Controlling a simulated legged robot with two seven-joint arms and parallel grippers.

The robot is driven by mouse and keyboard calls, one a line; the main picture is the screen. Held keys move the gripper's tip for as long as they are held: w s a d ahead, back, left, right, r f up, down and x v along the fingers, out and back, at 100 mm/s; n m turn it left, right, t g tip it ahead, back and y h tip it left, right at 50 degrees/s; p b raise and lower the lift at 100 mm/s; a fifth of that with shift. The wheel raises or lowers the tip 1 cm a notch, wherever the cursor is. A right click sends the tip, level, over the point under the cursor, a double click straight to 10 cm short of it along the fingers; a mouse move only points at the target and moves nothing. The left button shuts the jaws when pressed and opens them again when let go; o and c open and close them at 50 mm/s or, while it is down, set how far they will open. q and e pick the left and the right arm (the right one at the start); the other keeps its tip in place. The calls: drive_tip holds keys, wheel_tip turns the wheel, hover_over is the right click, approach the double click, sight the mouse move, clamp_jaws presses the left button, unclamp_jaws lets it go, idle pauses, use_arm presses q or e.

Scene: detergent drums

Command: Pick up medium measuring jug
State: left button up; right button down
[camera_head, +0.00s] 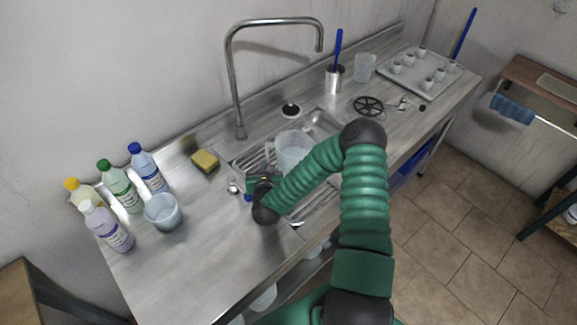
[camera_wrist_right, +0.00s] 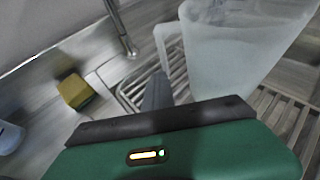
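A translucent measuring jug (camera_head: 293,148) stands in the sink area on the ribbed metal rack, partly hidden by my right arm. In the right wrist view the jug (camera_wrist_right: 240,50) is close and large, with its handle (camera_wrist_right: 166,48) on its left side. My right gripper (camera_head: 262,183) is just left of and in front of the jug. One dark finger (camera_wrist_right: 157,92) points up just below the handle; I cannot tell if it touches. The finger gap is not clear. My left gripper is not in view.
A yellow sponge (camera_head: 205,161) lies left of the sink. Several bottles and a bluish tub (camera_head: 163,212) stand at the left. The tap (camera_head: 236,90) rises behind the sink. Another clear jug (camera_head: 365,67) and a tray of small cups (camera_head: 418,85) stand at the far right.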

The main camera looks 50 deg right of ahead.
drive_tip(key=shift+d+f, duration=0.2)
drive_tip(key=shift+d, duration=0.25)
drive_tip(key=c, duration=1.5)
unclamp_jaws()
drive_tip(key=shift+a+r, duration=0.1)
drive_tip(key=shift+a, duration=0.25)
